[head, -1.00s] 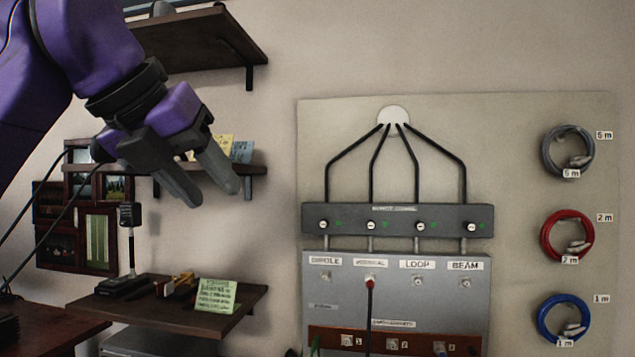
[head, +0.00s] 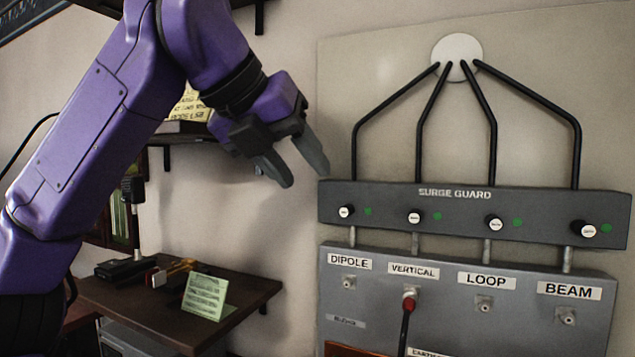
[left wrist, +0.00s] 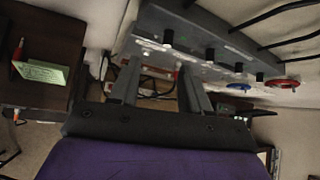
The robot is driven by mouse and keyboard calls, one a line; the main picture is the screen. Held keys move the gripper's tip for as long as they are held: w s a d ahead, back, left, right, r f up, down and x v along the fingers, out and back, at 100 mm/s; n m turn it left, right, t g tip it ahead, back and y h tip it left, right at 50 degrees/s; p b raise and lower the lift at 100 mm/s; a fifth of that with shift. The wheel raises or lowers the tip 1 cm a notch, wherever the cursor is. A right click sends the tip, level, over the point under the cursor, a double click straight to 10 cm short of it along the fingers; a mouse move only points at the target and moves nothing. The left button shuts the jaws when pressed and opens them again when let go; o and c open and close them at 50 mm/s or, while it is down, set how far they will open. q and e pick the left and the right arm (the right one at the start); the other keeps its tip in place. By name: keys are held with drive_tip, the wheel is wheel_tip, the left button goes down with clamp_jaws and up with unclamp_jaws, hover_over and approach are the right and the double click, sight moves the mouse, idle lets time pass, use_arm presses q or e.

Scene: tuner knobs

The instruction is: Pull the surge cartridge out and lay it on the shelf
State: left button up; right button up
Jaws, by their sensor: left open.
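The grey surge guard box (head: 455,195) is on the wall panel at right, with several white-faced round plugs in a row, each beside a green light. The leftmost plug (head: 346,211) is nearest my gripper. Which plug is the surge cartridge to pull I cannot tell. My left gripper (head: 305,176) is open and empty, left of the box and apart from it. In the left wrist view the box (left wrist: 195,40) lies beyond the open fingers (left wrist: 160,72). A dark shelf (head: 262,290) at lower left holds a green note (head: 205,296) and small items. My right gripper is not in view.
Below the box is a grey panel (head: 400,300) labelled DIPOLE, VERTICAL, LOOP and BEAM; a red-tipped black cable is plugged in under VERTICAL. Black pipes (head: 490,110) rise from the box to a white disc. An upper shelf (head: 160,140) is behind my arm. The lower shelf's front right is bare.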

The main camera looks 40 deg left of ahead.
sight(343, 208)
use_arm(q)
drive_tip(key=x, duration=0.2)
drive_tip(key=d+x, duration=0.1)
drive_tip(key=x, duration=0.5)
drive_tip(key=shift+w+d+r, duration=0.2)
drive_tip(key=shift+w+r, duration=0.05)
drive_tip(key=shift+w, duration=0.25)
drive_tip(key=shift+a+f, duration=0.1)
drive_tip(key=shift+f, duration=0.05)
drive_tip(key=shift+s+a, duration=0.2)
drive_tip(key=shift+w+d+f, duration=0.1)
drive_tip(key=shift+w+d, duration=0.1)
drive_tip(key=shift+w, duration=0.05)
drive_tip(key=c, duration=0.8)
clamp_jaws()
